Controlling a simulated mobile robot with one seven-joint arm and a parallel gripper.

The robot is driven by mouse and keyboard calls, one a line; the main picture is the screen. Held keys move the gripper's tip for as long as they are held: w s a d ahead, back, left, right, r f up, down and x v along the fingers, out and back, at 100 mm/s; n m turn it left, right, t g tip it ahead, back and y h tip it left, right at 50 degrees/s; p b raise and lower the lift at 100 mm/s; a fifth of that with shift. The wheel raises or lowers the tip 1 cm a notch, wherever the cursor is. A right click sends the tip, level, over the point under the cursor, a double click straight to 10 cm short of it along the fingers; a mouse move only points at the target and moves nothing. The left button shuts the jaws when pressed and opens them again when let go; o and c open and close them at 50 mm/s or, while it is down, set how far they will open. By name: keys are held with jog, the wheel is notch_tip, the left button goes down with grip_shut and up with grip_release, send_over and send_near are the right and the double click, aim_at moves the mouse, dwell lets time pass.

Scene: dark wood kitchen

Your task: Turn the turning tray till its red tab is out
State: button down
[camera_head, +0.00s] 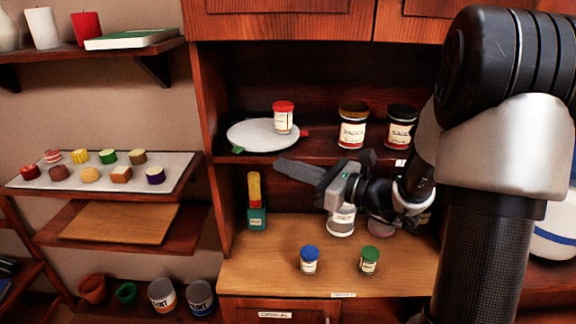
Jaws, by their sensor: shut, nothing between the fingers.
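The turning tray (248,134) is a pale round disc on the middle shelf of the cupboard. Its red tab (305,132) sticks out at the disc's right side, partly behind the red-lidded jar's side of the tray. A green tab (237,150) shows at the front left, near the shelf edge. A small jar with a red lid (284,118) stands upright on the tray's right half. My gripper (281,166) is shut and empty, pointing left. It appears below and in front of the tray, apart from it in the picture; its exact depth is hard to tell.
On the counter below are blue-lidded (309,262) and green-lidded (369,262) jars, a green-and-yellow bottle (256,205), and other jars partly hidden by my gripper. Cupboard wall (207,130) bounds the left.

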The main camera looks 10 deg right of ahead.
aim_at(238, 151)
jog(key=p+x, duration=0.1)
jog(key=x, duration=0.9)
jog(key=shift+w+a, duration=0.25)
